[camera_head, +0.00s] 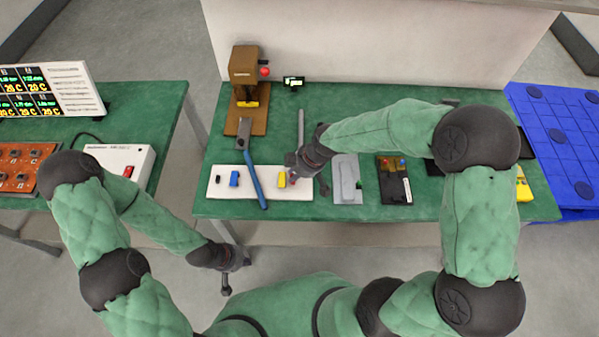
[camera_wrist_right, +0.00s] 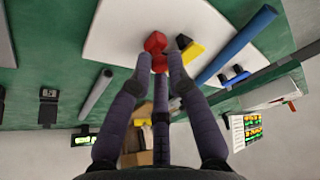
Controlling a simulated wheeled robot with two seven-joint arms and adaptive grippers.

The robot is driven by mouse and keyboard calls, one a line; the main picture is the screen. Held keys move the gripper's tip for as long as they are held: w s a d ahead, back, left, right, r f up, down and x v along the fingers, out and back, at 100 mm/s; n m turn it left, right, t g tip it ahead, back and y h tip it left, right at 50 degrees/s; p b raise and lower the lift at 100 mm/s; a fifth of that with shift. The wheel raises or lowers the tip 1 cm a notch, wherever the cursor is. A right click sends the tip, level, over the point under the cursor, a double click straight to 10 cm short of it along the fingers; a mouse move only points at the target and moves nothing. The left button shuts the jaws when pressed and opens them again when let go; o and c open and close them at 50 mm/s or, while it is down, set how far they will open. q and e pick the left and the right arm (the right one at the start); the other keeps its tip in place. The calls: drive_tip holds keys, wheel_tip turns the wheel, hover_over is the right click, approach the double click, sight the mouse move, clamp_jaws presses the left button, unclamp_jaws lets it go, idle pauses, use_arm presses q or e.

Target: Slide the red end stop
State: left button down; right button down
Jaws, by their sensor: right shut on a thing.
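The red end stop (camera_wrist_right: 155,42) lies on the white board (camera_wrist_right: 115,30) in the right wrist view, at the fingertips of my right gripper (camera_wrist_right: 162,60). The dark fingers are closed on it and cover part of it. A yellow block (camera_wrist_right: 192,54) with a black part sits just beside it. In the head view my right gripper (camera_head: 300,172) is low over the right part of the white board (camera_head: 219,191), and it largely hides the end stop. My left gripper (camera_head: 227,280) hangs in front of the table, away from the board; its fingers are too small to read.
A blue bar (camera_head: 253,182) crosses the board, between a blue block (camera_head: 234,178) and the yellow block (camera_head: 282,180). A grey rod (camera_head: 301,128) lies behind. A grey plate (camera_head: 347,172) and a black fixture (camera_head: 394,190) stand to the right. A brown press (camera_head: 243,66) stands at back left.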

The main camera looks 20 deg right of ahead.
drive_tip(key=shift+d, duration=0.15)
drive_tip(key=c, duration=1.2)
unclamp_jaws()
drive_tip(key=shift+r, duration=0.1)
drive_tip(key=v, duration=1.2)
drive_tip(key=shift+d, duration=0.1)
